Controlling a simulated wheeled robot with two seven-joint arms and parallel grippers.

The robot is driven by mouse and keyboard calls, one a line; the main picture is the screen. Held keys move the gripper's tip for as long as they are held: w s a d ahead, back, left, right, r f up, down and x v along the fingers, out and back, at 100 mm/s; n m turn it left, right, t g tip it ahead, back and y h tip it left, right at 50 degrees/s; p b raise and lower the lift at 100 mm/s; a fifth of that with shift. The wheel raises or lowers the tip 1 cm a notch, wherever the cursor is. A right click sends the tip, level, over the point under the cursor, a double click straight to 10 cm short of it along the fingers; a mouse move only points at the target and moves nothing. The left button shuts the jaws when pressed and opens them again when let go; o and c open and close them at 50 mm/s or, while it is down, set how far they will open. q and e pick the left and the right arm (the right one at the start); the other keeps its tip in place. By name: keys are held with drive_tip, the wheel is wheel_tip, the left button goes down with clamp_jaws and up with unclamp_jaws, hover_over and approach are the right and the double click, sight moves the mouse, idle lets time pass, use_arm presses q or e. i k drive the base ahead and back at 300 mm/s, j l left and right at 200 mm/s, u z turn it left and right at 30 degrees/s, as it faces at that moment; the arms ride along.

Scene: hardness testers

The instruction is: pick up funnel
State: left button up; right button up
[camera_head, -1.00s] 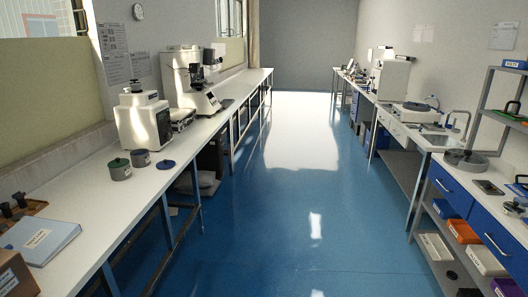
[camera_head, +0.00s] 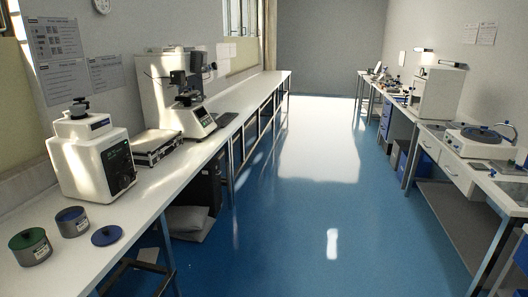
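I cannot make out a funnel in the head view. Neither of my grippers shows in the picture, so their state is hidden. On the left bench (camera_head: 190,163) stand a grey jar with a green lid (camera_head: 30,247), a grey jar with a blue top (camera_head: 72,222) and a loose blue lid (camera_head: 107,235). Small things on the far right bench (camera_head: 373,84) are too small to tell apart.
A white machine (camera_head: 90,160), a silver case (camera_head: 158,147) and a larger tester (camera_head: 165,95) stand on the left bench. A turntable-like device (camera_head: 478,140) and a white tester (camera_head: 437,93) stand at the right. The blue floor (camera_head: 290,225) between the benches is clear.

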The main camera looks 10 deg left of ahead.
sight(79, 110)
drive_tip(key=i+u, duration=0.35)
drive_tip(key=i+l+u, duration=0.2)
drive_tip(key=i+u, duration=0.2)
drive_tip(key=i, duration=0.15)
drive_tip(key=i+l+u, duration=0.5)
drive_tip(key=i+u, duration=0.15)
drive_tip(key=u, duration=0.2)
drive_tip(key=i+l+u, duration=0.25)
drive_tip(key=u, duration=0.25)
drive_tip(key=i+l+u, duration=0.25)
drive_tip(key=u, duration=0.25)
drive_tip(key=i+l+u, duration=0.1)
drive_tip(key=l+u, duration=0.85)
drive_tip(key=i, duration=0.05)
